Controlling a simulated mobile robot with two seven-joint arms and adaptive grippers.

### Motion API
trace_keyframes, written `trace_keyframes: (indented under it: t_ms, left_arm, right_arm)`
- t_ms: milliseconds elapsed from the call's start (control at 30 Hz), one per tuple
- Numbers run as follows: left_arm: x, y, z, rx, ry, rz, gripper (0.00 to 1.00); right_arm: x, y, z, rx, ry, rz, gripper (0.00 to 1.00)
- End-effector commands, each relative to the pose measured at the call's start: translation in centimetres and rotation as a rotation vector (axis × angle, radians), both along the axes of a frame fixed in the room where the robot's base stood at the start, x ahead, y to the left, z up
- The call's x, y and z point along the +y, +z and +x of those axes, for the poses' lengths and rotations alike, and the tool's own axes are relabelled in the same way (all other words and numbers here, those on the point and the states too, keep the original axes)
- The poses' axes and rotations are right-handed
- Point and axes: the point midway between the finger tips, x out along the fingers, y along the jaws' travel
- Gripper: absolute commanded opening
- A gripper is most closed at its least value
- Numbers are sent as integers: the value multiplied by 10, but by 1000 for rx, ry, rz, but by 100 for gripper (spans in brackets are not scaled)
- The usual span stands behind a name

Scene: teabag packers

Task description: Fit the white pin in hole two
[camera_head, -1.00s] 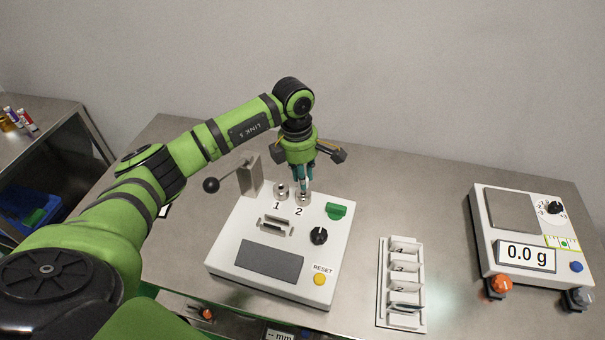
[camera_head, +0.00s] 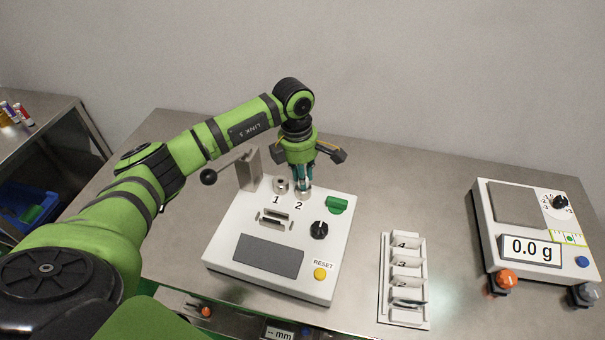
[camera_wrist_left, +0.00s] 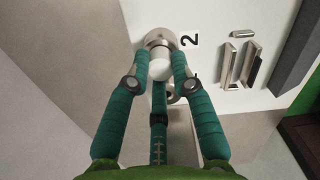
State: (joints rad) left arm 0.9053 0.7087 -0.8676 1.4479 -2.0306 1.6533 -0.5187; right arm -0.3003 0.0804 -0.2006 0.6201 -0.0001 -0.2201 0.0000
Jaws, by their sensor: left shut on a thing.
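The white machine (camera_head: 225,243) stands on the steel table and has two metal sockets marked 1 and 2. Socket one (camera_head: 281,186) is clear of my gripper. My left gripper (camera_head: 303,183) points down right at socket two (camera_head: 302,194). In the left wrist view the gripper (camera_wrist_left: 160,70) is shut on the white pin (camera_wrist_left: 160,70), whose rounded end shows between the fingers. The metal ring of hole two (camera_wrist_left: 160,37) is directly beyond the pin. How deep the pin sits in the hole is hidden. My right gripper is not in view.
A lever with a black ball (camera_head: 208,177) stands beside a metal block left of the sockets. The green switch (camera_head: 337,205) and black knob (camera_head: 319,230) are to the right. A white rack (camera_head: 404,315) and a scale reading 0.0 g (camera_head: 486,235) stand farther right.

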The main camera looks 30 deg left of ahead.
Motion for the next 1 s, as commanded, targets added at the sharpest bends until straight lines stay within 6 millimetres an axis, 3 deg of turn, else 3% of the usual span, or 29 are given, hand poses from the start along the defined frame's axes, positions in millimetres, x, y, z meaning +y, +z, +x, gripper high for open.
trace_keyframes:
  t_ms: [33,67,100,133,567,1000]
  left_arm:
    - [0,-2,0,0,1,0,0]
    - [0,-2,0,-1,1,0,28]
    - [0,-1,0,-1,1,0,44]
    - [0,-1,0,0,1,0,51]
    - [1,7,1,-4,0,0,51]
    - [8,92,-1,-4,1,0,51]
  right_arm:
    - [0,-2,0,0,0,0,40]
    - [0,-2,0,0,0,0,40]
    - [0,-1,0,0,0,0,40]
    - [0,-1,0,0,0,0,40]
    - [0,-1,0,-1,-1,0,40]
    - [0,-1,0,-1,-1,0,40]
